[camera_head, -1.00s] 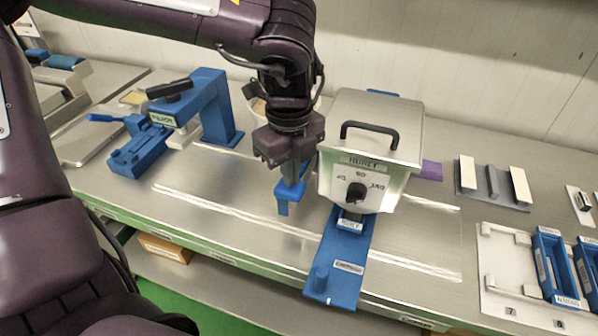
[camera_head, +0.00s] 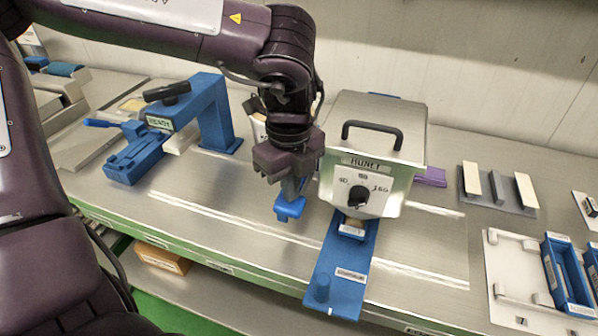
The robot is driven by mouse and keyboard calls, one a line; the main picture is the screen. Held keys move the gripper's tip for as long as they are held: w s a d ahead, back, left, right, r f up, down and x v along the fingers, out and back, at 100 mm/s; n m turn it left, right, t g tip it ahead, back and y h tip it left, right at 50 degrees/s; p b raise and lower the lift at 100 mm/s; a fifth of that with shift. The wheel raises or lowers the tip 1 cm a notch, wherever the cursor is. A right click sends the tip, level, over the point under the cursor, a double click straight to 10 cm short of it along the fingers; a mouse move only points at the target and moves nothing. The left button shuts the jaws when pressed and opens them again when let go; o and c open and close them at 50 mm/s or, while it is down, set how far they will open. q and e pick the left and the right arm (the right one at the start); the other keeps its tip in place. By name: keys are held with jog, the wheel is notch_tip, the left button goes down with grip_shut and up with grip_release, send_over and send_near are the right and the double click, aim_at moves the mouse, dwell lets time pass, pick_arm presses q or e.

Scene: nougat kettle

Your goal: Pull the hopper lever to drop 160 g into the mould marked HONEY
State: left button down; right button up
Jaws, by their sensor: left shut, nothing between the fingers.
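The steel hopper (camera_head: 362,140) marked HONEY has a black handle on top and a black dial (camera_head: 358,196) with 40, 80 and 160 around it. I cannot tell for sure which number the dial points at. A blue lever end (camera_head: 290,209) shows at the hopper's left side. My left gripper (camera_head: 293,187) is shut just above it, pointing down; whether they touch is unclear. A small labelled mould (camera_head: 352,229) is on the blue track (camera_head: 338,268) under the spout, partly hidden; its label is too small to read. My right gripper is not in view.
A blue press (camera_head: 212,115) with a black handle stands to the left. At the right are a grey rack (camera_head: 497,190) with pale bars and a white tray (camera_head: 500,262) with blue moulds (camera_head: 568,272).

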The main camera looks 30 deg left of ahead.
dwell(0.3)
pick_arm(q)
notch_tip(320, 180, up, 10)
jog(key=p, duration=0.6)
jog(key=shift+p, duration=0.4)
jog(key=shift+f, duration=0.1)
dwell(0.6)
